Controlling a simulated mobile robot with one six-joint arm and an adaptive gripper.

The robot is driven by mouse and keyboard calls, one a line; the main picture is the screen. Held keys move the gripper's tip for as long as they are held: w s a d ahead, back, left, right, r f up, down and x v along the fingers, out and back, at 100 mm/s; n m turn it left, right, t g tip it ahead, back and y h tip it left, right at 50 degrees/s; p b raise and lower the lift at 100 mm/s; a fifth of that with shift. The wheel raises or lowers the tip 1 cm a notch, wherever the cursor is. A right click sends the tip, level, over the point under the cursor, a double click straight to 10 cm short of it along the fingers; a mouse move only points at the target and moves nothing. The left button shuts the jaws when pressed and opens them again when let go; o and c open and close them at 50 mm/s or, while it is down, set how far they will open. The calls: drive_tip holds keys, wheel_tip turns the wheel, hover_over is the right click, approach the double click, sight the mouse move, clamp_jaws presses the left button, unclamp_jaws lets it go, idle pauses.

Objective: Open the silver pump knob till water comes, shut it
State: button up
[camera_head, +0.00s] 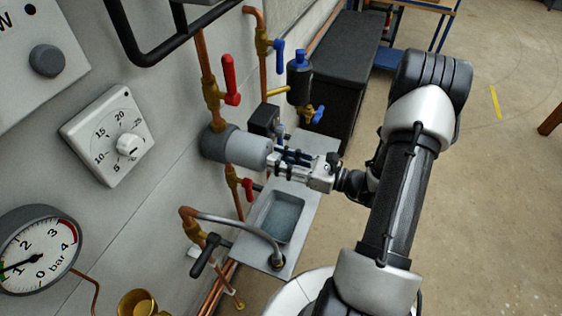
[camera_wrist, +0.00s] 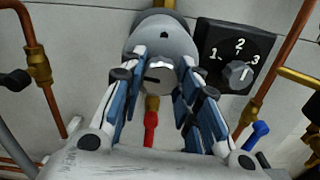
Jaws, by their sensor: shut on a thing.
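The grey cylindrical pump (camera_head: 235,147) sits on the copper pipe at the wall. Its silver knob (camera_wrist: 155,73) shows in the wrist view as a small round disc with a dark mark, on the pump's front face. My gripper (camera_head: 283,158) reaches the pump's end from the right. In the wrist view my gripper (camera_wrist: 164,62) has its two fingers on either side of the knob, shut on it. The fingers partly cover the knob, and in the head view they hide it. I see no clear stream of water.
A grey sink (camera_head: 279,221) lies below the gripper. A red lever (camera_head: 229,79) rises above the pump, and a red handle (camera_wrist: 150,128) hangs below it. A black-handled tap (camera_head: 206,254) stands left of the sink. A black selector dial (camera_wrist: 236,70) is beside the pump.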

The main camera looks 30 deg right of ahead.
drive_tip(key=shift+n, duration=0.5)
drive_tip(key=o, duration=1.1)
drive_tip(key=shift+s+d, duration=0.1)
drive_tip(key=v, duration=1.1)
drive_tip(key=shift+s+d, duration=0.25)
drive_tip(key=shift+s, duration=0.05)
